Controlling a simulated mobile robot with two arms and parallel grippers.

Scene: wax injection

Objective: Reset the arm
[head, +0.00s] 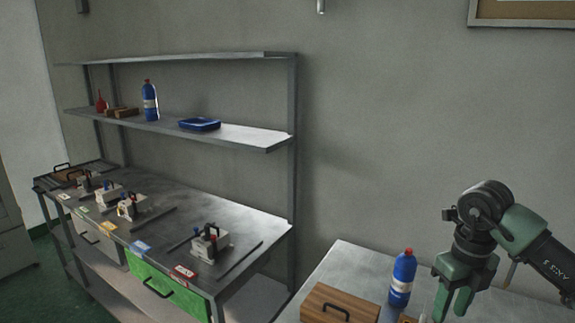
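My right gripper (452,305) is at the lower right, pointing down over the right-hand table (345,262). Its two green fingers are apart and I see nothing held between them. The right arm comes in from the right edge. A blue bottle with a red cap (403,279) stands on that table, just left of the gripper and apart from it. My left gripper is out of view.
A wooden box with a black handle (340,304) lies left of the bottle. At left, a metal workbench (255,222) carries several clamp-like fixtures (209,243). A shelf (235,134) above holds a blue tray (199,124) and another bottle (150,101). A green drawer (165,288) is below.

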